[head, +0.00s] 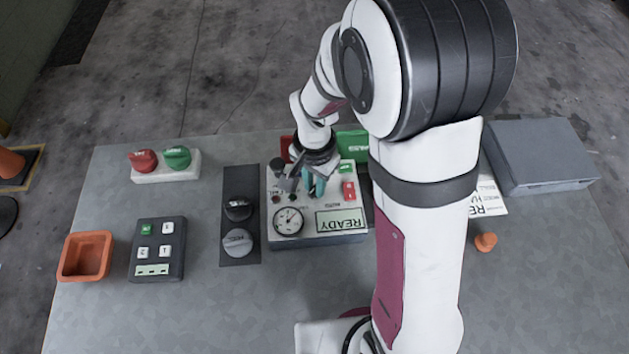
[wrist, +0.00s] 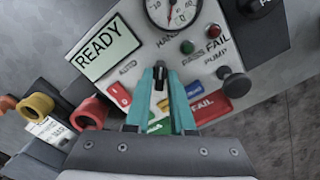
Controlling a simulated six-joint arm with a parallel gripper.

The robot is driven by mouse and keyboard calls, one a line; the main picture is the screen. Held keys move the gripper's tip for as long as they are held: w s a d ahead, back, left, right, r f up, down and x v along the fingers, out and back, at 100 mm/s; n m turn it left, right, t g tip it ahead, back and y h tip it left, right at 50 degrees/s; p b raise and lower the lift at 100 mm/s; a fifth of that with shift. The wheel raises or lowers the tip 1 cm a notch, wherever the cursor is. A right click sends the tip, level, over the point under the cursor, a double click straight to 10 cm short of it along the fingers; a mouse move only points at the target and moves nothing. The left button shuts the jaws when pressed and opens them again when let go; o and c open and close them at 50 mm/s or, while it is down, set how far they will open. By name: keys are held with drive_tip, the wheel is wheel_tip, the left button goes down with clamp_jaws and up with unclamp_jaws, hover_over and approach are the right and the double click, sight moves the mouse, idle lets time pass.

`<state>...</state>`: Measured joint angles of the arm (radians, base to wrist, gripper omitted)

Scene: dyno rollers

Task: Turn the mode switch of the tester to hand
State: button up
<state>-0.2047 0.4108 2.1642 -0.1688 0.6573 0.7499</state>
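The tester (head: 345,232) is a light panel on a grey box near the middle of the table, with a READY display, a round gauge and small buttons. It fills much of the wrist view (wrist: 205,100). The small black mode switch (wrist: 160,75) shows between my teal fingertips, below the HAND label. An AUTO label lies to its left. My gripper (wrist: 160,82) points down at the panel with one finger on each side of the switch. I cannot tell whether they touch it. In the head view my gripper (head: 310,186) hides the switch.
Left of the tester stand a dark plate with two knobs (head: 238,228), a keypad (head: 158,250), an orange tray (head: 85,256) and a base with red and green knobs (head: 165,165). A grey box (head: 540,157) stands right. A black plunger (wrist: 235,82) rises from the panel.

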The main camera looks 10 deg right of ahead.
sight(314, 188)
drive_tip(key=shift+o, duration=1.4)
drive_tip(key=shift+r, duration=0.1)
wheel_tip(314, 188, up, 16)
drive_tip(key=shift+f, duration=0.2)
drive_tip(key=s+d+f+n+y, duration=0.1)
drive_tip(key=s, duration=0.8)
drive_tip(key=s+d+n, duration=0.1)
drive_tip(key=s+d, duration=0.1)
drive_tip(key=s, duration=0.7)
drive_tip(key=shift+s+f+n+y, duration=0.3)
drive_tip(key=shift+s+f+y, duration=0.1)
